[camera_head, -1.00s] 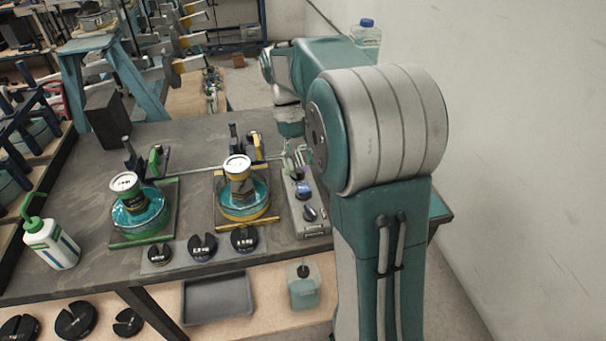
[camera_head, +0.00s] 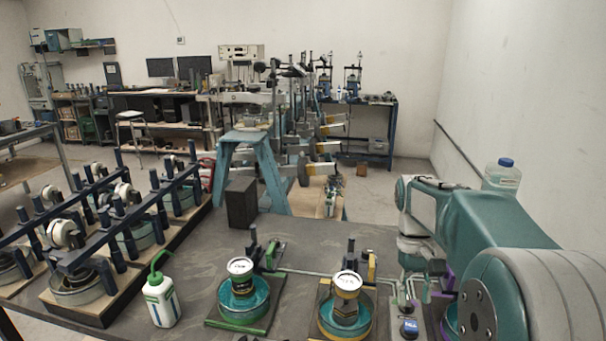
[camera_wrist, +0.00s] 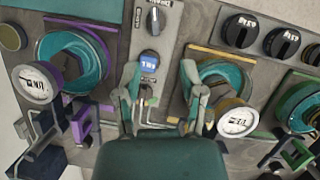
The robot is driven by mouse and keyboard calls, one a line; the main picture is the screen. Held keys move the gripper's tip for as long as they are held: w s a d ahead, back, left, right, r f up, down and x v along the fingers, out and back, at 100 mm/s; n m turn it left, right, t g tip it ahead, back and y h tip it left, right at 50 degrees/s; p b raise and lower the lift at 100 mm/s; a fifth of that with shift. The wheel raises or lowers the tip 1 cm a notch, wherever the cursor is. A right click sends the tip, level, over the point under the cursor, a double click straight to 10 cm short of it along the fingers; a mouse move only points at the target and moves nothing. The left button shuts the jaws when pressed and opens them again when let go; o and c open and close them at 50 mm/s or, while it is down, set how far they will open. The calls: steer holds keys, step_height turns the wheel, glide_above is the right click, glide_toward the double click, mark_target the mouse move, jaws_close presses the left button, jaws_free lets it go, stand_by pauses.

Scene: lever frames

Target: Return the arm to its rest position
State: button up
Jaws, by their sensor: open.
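My gripper (camera_wrist: 160,78) is open and empty in the wrist view, its two fingers apart and pointing over a grey control panel (camera_wrist: 158,22). A blue-capped knob (camera_wrist: 149,62) on that panel shows between the fingers; I cannot tell how far above it they are. In the head view my arm reaches in from the lower right, bent, with my gripper (camera_head: 408,295) low over the bench. A purple-marked dish station (camera_wrist: 92,62) and a yellow-marked dish station (camera_wrist: 222,78) lie on either side of the fingers.
The dark bench (camera_head: 205,265) also holds a green-marked dish station (camera_head: 243,305) and a white bottle (camera_head: 161,298). A clear jug with a blue cap (camera_head: 502,174) stands behind my arm. A bare wall (camera_head: 530,110) is close on the right.

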steer(key=s+a+r+t, duration=0.1)
steer(key=s+a+t, duration=0.3)
steer(key=s, duration=0.4)
steer(key=s+a+r+t, duration=0.1)
steer(key=s+a+t, duration=0.4)
steer(key=s, duration=0.4)
steer(key=shift+a+t, duration=0.3)
steer(key=shift+a, duration=0.3)
